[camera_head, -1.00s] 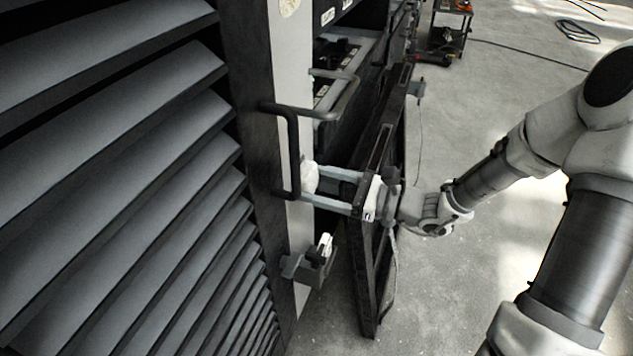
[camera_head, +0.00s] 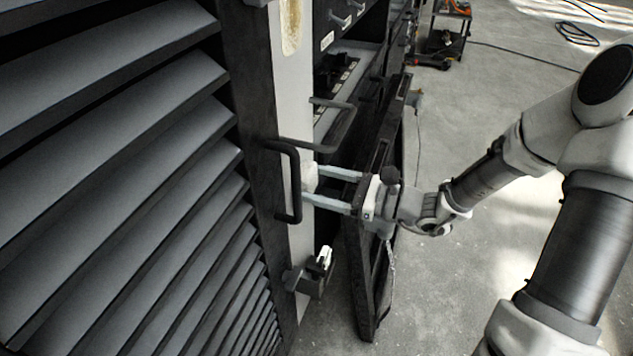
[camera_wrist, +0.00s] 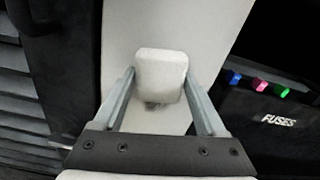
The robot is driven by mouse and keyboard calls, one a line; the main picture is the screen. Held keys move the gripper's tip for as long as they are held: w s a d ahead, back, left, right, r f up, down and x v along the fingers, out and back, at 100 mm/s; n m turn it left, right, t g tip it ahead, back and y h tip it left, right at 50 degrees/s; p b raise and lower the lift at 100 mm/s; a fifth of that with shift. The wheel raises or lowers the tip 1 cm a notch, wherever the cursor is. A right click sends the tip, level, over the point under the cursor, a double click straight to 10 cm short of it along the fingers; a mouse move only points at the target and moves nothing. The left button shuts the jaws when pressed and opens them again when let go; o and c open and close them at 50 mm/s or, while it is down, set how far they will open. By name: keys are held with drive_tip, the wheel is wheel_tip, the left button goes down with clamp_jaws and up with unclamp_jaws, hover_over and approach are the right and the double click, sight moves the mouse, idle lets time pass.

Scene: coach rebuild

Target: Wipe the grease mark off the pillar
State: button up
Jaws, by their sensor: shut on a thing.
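The pale pillar (camera_head: 303,236) stands upright beside the louvred panel. A brownish-yellow grease mark (camera_head: 291,25) shows on it at the top of the head view, well above my gripper. My gripper (camera_head: 307,187) is shut on a white block-like pad (camera_head: 310,176), with its fingers pointing at the pillar. In the wrist view the pad (camera_wrist: 160,74) sits between both fingertips, in front of the pillar face (camera_wrist: 205,30). I cannot tell whether it touches the pillar. A small dark patch shows just below the pad there.
A dark handle (camera_head: 294,183) and a second bar handle (camera_head: 335,135) stand out close to my fingers. A clamp-like bracket (camera_head: 312,276) is below. An open dark door (camera_head: 365,285) stands by my wrist. Open floor (camera_head: 450,290) lies to the right.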

drive_tip(key=shift+r+p, duration=1)
drive_tip(key=shift+r, duration=0.25)
wheel_tip(320, 180, down, 10)
drive_tip(key=b, duration=0.6)
drive_tip(key=shift+f, duration=0.15)
drive_tip(key=shift+p+v, duration=0.65)
drive_tip(key=shift+v, duration=2.35)
drive_tip(key=shift+d, duration=0.1)
drive_tip(key=v, duration=0.2)
drive_tip(key=shift+s+d+p, duration=0.2)
drive_tip(key=shift+d+p, duration=0.1)
drive_tip(key=shift+d, duration=0.05)
